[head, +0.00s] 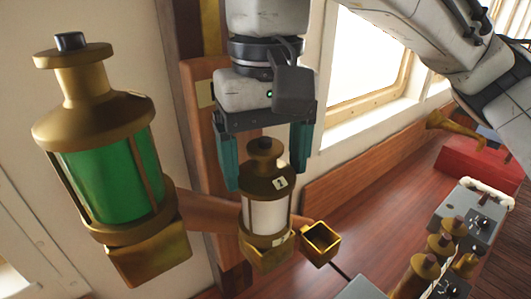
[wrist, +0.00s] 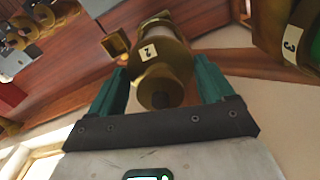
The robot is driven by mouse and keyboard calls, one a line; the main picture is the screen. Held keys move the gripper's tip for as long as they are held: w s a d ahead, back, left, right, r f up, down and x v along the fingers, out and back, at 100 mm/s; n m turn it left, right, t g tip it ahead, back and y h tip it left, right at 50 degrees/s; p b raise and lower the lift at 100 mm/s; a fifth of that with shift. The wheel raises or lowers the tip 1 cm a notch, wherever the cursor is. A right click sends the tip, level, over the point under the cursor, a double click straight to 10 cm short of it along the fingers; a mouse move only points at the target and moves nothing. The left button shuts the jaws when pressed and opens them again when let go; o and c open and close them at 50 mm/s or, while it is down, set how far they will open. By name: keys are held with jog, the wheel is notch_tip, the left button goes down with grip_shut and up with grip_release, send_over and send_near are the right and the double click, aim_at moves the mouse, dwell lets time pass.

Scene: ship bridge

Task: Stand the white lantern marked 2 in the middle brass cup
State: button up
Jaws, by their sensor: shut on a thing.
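The white lantern (head: 268,215) has a brass cap, a white pane and a 2 label, which also shows in the wrist view (wrist: 160,68). My gripper (head: 265,170) is shut on the white lantern, with a teal finger on either side of its top. The lantern stands nearly upright over the middle brass cup (head: 268,259). Its base meets the cup's top; I cannot tell how deep it sits. The right brass cup (head: 321,243) is empty, and shows in the wrist view (wrist: 115,44). The green lantern (head: 105,180), marked 3 in the wrist view (wrist: 290,38), stands in the left cup (head: 150,257).
A wooden rail carries the cups along the wall. A grey console (head: 470,215) with brass levers (head: 425,268) is at the lower right. A red box (head: 480,162) and a brass horn (head: 450,125) lie farther back. The wooden surface (head: 385,180) between is mostly clear.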

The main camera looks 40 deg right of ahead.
jog(key=o, duration=1.8)
jog(key=shift+r, duration=0.1)
notch_tip(320, 180, up, 11)
jog(key=shift+f, duration=0.2)
